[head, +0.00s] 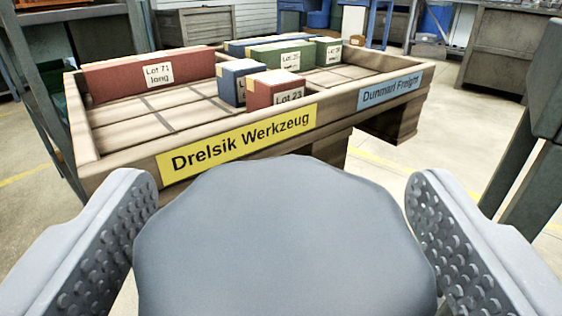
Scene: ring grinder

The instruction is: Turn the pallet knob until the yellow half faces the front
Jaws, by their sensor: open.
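The pallet, a shallow wooden tray (336,106), stands ahead of me, skewed in the picture. Its near long wall runs from lower left to upper right. The yellow label "Drelsik Werkzeug" (237,142) is on the nearer left half of that wall. The blue label "Dunmarl Freight" (390,91) is on the farther right half. A large grey-blue rounded knob (285,235) with a wavy edge fills the lower middle. My gripper (281,190) is open, one studded finger on each side of the knob. Gaps show between knob and fingers near the tips; lower contact is unclear.
The pallet holds a long red block "Lot 71 lang" (150,73), a red block "Lot 23" (272,92), a blue block (238,82) and green blocks (284,58). A dark post (530,130) stands close at right. Benches and cabinets (505,55) stand behind on open floor.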

